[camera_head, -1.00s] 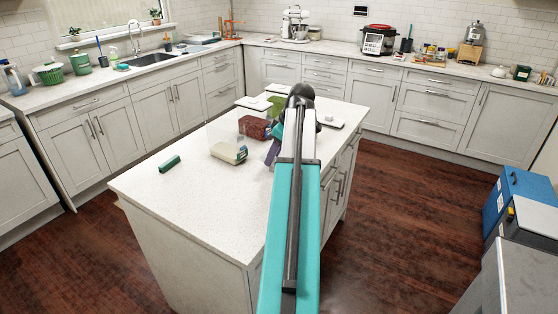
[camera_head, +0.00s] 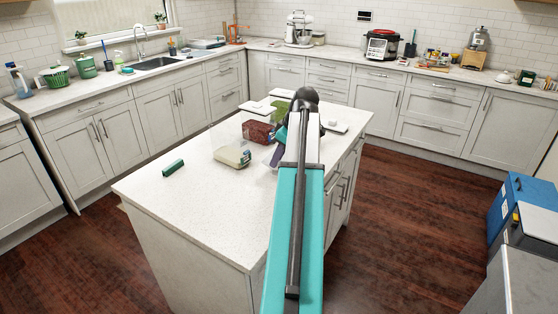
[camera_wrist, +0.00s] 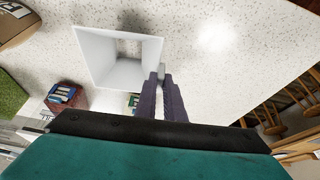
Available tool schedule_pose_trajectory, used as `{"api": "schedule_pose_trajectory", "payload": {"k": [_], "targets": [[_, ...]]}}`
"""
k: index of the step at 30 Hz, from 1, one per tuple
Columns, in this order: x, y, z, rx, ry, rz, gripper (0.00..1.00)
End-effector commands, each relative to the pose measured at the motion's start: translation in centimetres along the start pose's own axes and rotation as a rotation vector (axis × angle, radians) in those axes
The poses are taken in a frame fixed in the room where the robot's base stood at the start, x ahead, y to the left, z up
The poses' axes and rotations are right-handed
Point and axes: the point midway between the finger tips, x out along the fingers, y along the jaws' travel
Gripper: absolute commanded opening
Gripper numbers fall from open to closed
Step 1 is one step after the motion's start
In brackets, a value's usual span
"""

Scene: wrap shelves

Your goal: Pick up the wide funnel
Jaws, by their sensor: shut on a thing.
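The wide funnel (camera_wrist: 94,50) appears in the wrist view as a white, square, wide-mouthed piece with sloping inner walls and a small opening. My gripper (camera_wrist: 161,76) is shut on its right edge with two purple-grey fingers. The speckled white counter shows behind and around the funnel; I cannot tell how far apart they are. In the head view my arm covers most of the gripper, and only a purple finger (camera_head: 276,156) shows beside the wrist.
On the island (camera_head: 190,215), clear containers with beige (camera_head: 232,157), dark red (camera_head: 258,131) and green contents stand left of my arm. A green block (camera_head: 173,167) lies near the left edge. The front of the island is clear. A blue box (camera_head: 520,195) stands at far right.

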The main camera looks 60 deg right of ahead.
Motion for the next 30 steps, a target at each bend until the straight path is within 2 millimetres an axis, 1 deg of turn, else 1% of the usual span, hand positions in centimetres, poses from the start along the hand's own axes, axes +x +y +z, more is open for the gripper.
{"api": "schedule_pose_trajectory", "payload": {"k": [14,23,26,30], "targets": [[-2.9,0.1,-1.3,-0.001,0.001,0.001,0.0],[-4.5,-1.6,2.0,0.001,0.001,0.001,0.0],[-5.2,-2.2,3.5,0.002,0.001,0.002,0.0],[-6.5,-3.4,6.0,0.002,0.001,0.003,0.0]]}}
